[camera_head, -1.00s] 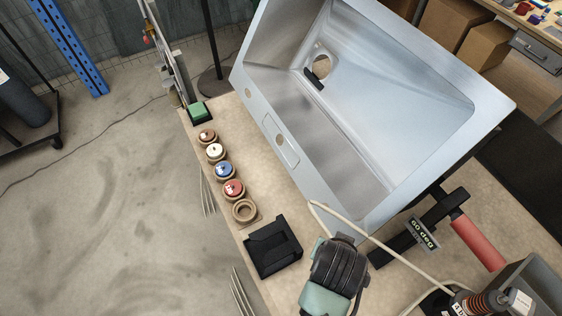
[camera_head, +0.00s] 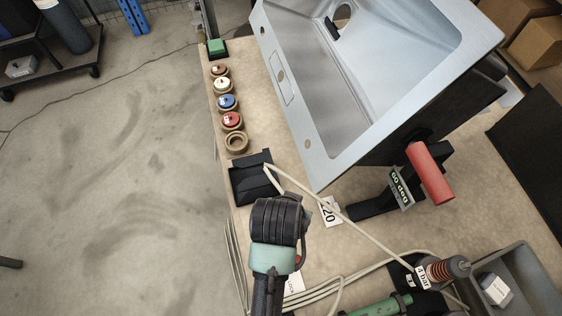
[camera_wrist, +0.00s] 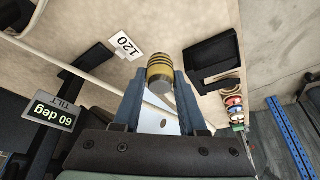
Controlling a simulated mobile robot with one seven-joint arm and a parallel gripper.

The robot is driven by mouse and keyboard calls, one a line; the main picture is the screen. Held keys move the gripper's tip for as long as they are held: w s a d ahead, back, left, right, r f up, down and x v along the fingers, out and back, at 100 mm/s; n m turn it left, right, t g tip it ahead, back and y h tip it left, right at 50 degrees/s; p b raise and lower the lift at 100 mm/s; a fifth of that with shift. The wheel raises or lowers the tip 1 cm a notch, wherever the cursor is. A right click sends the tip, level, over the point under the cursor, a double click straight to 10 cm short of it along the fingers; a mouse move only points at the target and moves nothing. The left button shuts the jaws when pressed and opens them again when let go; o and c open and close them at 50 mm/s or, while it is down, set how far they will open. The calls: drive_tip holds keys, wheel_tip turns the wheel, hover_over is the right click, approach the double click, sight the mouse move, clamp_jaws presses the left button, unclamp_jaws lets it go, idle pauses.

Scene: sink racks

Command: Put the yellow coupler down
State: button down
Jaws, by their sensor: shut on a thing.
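The yellow coupler (camera_wrist: 159,72), a short ribbed cylinder with dark bands and a grey end, is between the fingertips of my gripper (camera_wrist: 158,88) in the wrist view. My gripper is shut on it, above the tan bench. In the head view my dark wrist is in front, below the black holder; the fingers and coupler are hidden there. A row of round wooden seats runs along the bench's left edge. Several hold coloured pieces, including a blue one (camera_head: 227,102) and a red one (camera_head: 231,120). The nearest seat (camera_head: 236,142) is empty.
The black holder (camera_head: 243,186) lies between the empty seat and my wrist. A steel sink (camera_head: 312,145) stands to the right. A red-handled stand (camera_head: 430,172) marked 60 deg, a "120" label (camera_head: 328,211) and a pale hose (camera_head: 350,232) are nearby.

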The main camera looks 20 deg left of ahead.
drive_tip(key=shift+m, duration=0.4)
drive_tip(key=a+f+b, duration=0.1)
drive_tip(key=f, duration=0.2)
drive_tip(key=s+a+f+b, duration=0.1)
drive_tip(key=a+f+b, duration=0.1)
drive_tip(key=f, duration=0.2)
drive_tip(key=s+a+f+b, duration=0.1)
drive_tip(key=a+f, duration=0.1)
drive_tip(key=f, duration=0.1)
drive_tip(key=shift+a+f, duration=0.25)
drive_tip(key=shift+f, duration=0.15)
drive_tip(key=shift+f+b, duration=0.3)
drive_tip(key=shift+f, duration=1.95)
drive_tip(key=shift+f, duration=0.1)
drive_tip(key=shift+c, duration=2.3)
unclamp_jaws()
drive_tip(key=p+v, duration=0.1)
drive_tip(key=v, duration=1.1)
drive_tip(key=shift+a, duration=0.15)
drive_tip(key=shift+s, duration=0.1)
